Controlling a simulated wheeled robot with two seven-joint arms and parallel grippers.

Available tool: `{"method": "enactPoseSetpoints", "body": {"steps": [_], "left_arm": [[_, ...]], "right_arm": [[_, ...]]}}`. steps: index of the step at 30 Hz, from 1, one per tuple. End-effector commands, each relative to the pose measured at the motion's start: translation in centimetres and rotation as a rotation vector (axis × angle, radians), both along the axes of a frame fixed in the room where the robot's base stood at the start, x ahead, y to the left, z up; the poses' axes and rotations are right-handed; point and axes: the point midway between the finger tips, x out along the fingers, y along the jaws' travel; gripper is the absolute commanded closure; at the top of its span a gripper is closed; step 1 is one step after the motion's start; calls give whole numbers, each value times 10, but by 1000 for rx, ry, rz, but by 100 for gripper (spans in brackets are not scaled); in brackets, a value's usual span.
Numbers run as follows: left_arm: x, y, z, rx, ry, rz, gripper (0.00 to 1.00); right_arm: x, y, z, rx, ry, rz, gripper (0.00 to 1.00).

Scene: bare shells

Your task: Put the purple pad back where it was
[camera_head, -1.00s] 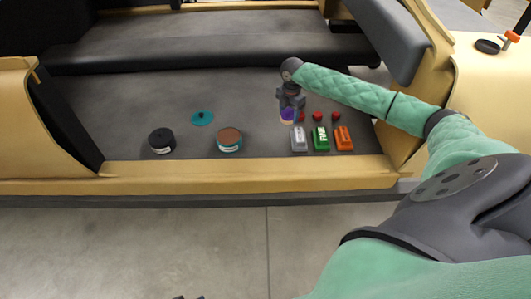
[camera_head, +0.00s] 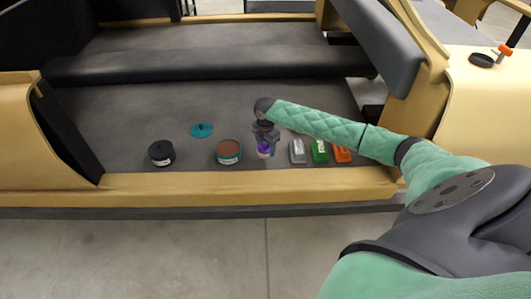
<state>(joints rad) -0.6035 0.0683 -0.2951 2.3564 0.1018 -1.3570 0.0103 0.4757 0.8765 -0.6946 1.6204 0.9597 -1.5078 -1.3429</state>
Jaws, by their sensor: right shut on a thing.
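The purple pad (camera_head: 263,151) is a small purple piece between the fingers of my right gripper (camera_head: 265,146). The gripper is shut on it and points down, over the dark floor of the open shell. It is just right of a round teal tin with a brown top (camera_head: 229,150) and left of a grey block (camera_head: 298,151). I cannot tell whether the pad touches the floor. My left gripper is not in view.
A green block (camera_head: 320,151) and an orange block (camera_head: 341,155) stand right of the grey one. A teal disc (camera_head: 202,130) and a black round tin (camera_head: 161,153) lie to the left. A tan sill (camera_head: 200,187) runs along the front.

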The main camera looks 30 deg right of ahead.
Motion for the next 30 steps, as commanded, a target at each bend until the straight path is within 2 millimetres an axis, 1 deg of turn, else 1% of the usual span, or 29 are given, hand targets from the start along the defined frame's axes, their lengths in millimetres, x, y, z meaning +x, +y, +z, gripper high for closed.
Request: {"method": "enactPoseSetpoints", "body": {"steps": [5, 9, 12, 23, 24, 26, 27, 30], "left_arm": [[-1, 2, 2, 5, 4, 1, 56], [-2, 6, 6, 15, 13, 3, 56], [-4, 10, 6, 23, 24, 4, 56], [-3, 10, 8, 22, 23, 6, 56], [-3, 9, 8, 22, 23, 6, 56], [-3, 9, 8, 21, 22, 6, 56], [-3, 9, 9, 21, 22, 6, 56], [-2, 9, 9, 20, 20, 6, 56]], "right_arm": [[0, 1, -11, 1, 1, -1, 66], [-1, 1, -30, -1, 3, 0, 66], [-1, 1, -39, 0, 1, 0, 66], [0, 1, -43, -1, 1, 0, 66], [0, 1, -43, -1, 1, 0, 39], [0, 1, -43, -1, 1, 0, 27], [0, 1, -43, -1, 0, 0, 23], [0, 1, -43, -1, 0, 0, 23]]}}
